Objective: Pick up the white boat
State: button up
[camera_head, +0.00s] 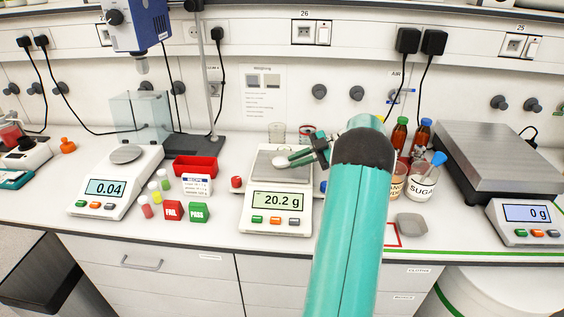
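A small white object that looks like the white boat (279,162) is on the pan of the middle balance (263,177), whose display reads 20.2 g. My gripper (289,158) reaches in from the right over this pan, with its teal fingertips at the right side of the white object. The fingers look close together, but the view is too small to show whether they grip it. My teal arm rises from the bottom of the view and hides part of the counter to the right of the balance.
A left balance (107,190) reads 0.04, with small vials, a red tray (195,166) and FAIL and PASS blocks (198,212) beside it. To the right are brown bottles (398,133), a sugar jar (421,183), a grey dish (412,223) and a large scale (495,160).

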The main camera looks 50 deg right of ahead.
aim_at(286, 165)
jog(key=x, duration=0.4)
jog(key=shift+r, duration=0.1)
grip_shut()
jog(key=shift+r, duration=0.1)
jog(key=shift+w+r, duration=0.1)
jog(key=shift+r, duration=0.4)
notch_tip(286, 165, up, 2)
jog(key=shift+r, duration=0.15)
jog(key=s+a+r, duration=0.4)
jog(key=s+r, duration=0.5)
jog(key=s, duration=0.4)
jog(key=shift+s+r, duration=0.2)
jog(key=shift+r, duration=0.05)
